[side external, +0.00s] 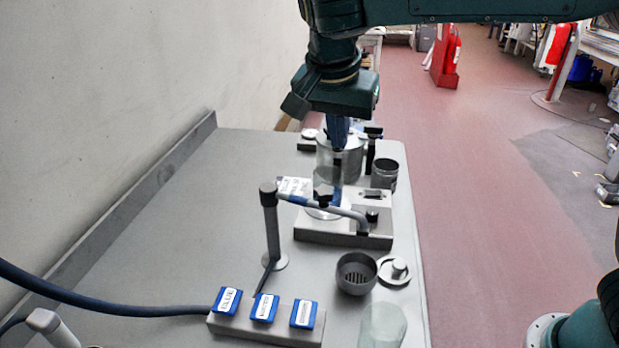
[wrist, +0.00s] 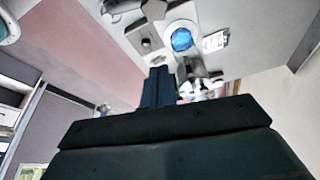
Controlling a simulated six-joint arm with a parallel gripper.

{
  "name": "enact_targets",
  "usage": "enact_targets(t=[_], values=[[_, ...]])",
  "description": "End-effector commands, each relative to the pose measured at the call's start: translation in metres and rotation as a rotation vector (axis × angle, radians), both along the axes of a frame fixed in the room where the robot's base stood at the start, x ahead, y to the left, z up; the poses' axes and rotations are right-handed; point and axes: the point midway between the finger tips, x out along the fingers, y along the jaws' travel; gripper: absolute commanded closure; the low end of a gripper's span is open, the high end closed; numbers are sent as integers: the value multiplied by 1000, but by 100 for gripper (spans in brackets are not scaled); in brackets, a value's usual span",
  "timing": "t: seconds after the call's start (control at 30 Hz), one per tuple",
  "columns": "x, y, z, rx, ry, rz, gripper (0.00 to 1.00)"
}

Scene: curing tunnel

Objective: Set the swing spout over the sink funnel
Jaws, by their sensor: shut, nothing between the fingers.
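The swing spout (side external: 325,204) is a grey tube with blue bands on an upright post (side external: 271,235). In the side view its arm reaches right and its down-turned end is by the front edge of a grey block (side external: 315,230). The sink funnel (side external: 356,273), a dark round cup with a slotted bottom, is nearer the camera, apart from the spout end. My gripper (side external: 338,135) points down behind the spout, among the cylinders, its fingers together and empty. Its lower fingers are partly hidden. They also show in the wrist view (wrist: 160,76). I cannot tell whether they touch anything.
A metal cylinder (side external: 325,160) and a dark cup (side external: 384,174) stand near my gripper. A round lid (side external: 394,271) lies beside the funnel. A clear glass (side external: 382,325) and a block with blue labels (side external: 264,307) are in front. The left tabletop is clear.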

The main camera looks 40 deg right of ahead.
Motion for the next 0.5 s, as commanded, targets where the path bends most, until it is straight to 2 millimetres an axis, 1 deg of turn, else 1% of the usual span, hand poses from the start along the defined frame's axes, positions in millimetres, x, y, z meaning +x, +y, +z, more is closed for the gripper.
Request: enact_targets(t=[0.27, 0.5], values=[[-1, 5, 15, -3, -1, 1, 100], [-3, 7, 21, -1, 0, 1, 100]])
